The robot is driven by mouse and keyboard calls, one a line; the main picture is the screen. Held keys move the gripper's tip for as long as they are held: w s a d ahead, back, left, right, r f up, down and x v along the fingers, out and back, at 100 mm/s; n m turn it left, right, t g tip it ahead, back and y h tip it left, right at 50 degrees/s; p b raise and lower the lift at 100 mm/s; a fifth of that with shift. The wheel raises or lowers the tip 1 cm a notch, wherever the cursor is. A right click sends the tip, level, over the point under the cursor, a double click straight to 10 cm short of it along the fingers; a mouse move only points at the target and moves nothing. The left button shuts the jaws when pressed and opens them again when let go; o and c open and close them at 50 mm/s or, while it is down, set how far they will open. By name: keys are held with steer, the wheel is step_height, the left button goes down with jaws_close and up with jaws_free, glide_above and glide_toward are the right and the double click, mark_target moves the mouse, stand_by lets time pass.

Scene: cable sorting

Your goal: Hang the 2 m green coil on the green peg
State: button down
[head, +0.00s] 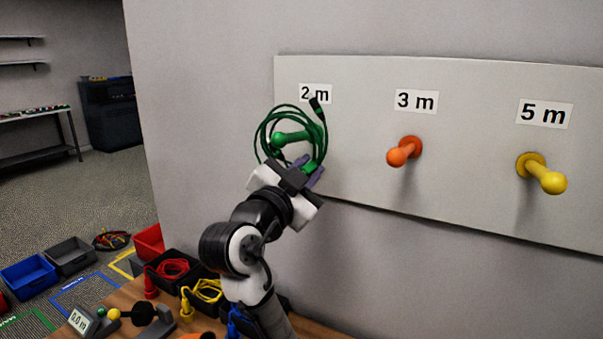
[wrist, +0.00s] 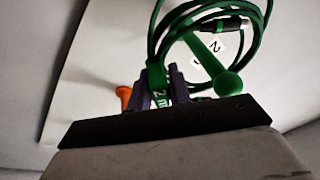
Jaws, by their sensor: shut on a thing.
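The green coil (head: 262,135) is up at the board under the "2 m" label, and its loops surround the green peg (head: 290,138) in the head view. My gripper (head: 302,170) is shut on the coil's green tag at the lower right of the loops. In the wrist view the coil (wrist: 268,22) spans the top, the green peg (wrist: 228,82) points toward the camera with its round knob in front, and the gripper (wrist: 160,88) grips the tag marked "2 m". I cannot tell whether the coil rests on the peg.
On the same board (head: 350,75) are an orange peg (head: 402,151) under "3 m" and a yellow peg (head: 545,174) under "5 m", both empty. Below is a wooden table with black bins holding a red cable (head: 172,268) and a yellow cable (head: 207,290).

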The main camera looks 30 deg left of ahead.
steer(key=w+f+b, duration=0.1)
steer(key=w+f, duration=0.1)
steer(key=w, duration=0.4)
steer(key=shift+a+f+b, duration=0.15)
steer(key=shift+f+b, duration=0.15)
steer(key=shift+f, duration=0.1)
stand_by(0.7)
steer(key=c, duration=1.2)
jaws_free()
steer(key=s+f+b, duration=0.1)
steer(key=s+b, duration=0.1)
steer(key=s, duration=0.5)
steer(key=shift+s+d+f, duration=0.15)
steer(key=shift+d, duration=0.05)
